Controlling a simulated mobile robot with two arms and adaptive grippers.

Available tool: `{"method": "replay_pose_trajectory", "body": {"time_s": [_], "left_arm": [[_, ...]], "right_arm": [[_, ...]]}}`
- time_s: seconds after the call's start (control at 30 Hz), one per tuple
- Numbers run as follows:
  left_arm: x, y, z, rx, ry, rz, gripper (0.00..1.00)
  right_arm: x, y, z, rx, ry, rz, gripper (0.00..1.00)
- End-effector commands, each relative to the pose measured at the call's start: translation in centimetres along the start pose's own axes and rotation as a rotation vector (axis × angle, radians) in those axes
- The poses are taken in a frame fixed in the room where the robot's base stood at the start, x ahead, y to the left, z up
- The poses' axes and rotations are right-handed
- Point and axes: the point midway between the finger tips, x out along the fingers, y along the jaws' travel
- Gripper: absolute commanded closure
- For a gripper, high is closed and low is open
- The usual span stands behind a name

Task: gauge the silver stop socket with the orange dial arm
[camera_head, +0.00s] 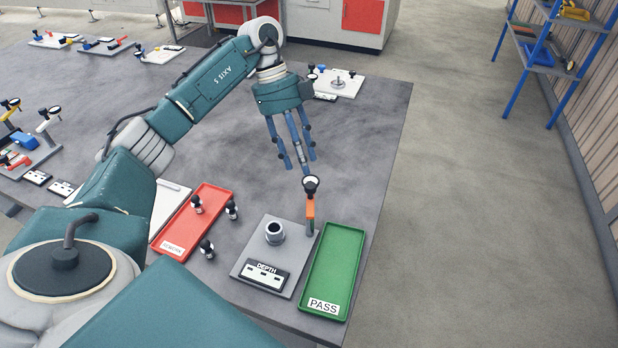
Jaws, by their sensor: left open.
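The silver stop socket (275,233) is a short ring with a dark opening, on a grey plate (246,250) with a black and white "DEPTH" label. The orange dial arm (310,208) stands roughly upright at the plate's far right corner, with a round black and white dial (311,184) on top. Its lower end is apart from the socket, to its right. My left gripper (300,167) is open, its blue fingers pointing down just above the dial. Contact with the dial cannot be told. My right gripper is out of view.
A green "PASS" tray (334,258) lies right of the plate, near the table edge. A red tray (214,196) lies to the left, with several small dial pieces around it. A white fixture board (350,87) stands behind. Other boards with coloured tools lie at far left.

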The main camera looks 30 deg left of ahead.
Motion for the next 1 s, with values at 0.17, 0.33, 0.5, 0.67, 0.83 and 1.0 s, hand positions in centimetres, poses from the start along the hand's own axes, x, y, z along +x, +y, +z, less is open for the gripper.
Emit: {"method": "replay_pose_trajectory", "body": {"time_s": [0.17, 0.33, 0.5, 0.67, 0.83, 1.0], "left_arm": [[3.3, 0.1, -0.2, 0.001, 0.002, 0.004, 0.58], [5.5, 0.1, -0.2, 0.001, 0.002, 0.002, 0.58], [6.5, 0.0, -0.1, 0.001, 0.001, -0.001, 0.58], [6.6, 0.0, -0.1, 0.001, 0.001, -0.001, 0.58], [6.6, 0.0, -0.1, 0.001, 0.001, -0.001, 0.74], [6.5, 0.0, -0.1, 0.002, 0.003, -0.002, 1.00]], "right_arm": [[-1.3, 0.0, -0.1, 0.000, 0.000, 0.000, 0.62], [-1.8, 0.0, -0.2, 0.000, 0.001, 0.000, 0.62], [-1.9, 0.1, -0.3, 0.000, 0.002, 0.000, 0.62], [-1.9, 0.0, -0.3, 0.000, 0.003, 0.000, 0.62], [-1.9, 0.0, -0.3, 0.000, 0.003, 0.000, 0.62], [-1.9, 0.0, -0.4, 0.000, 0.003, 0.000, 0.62]]}}
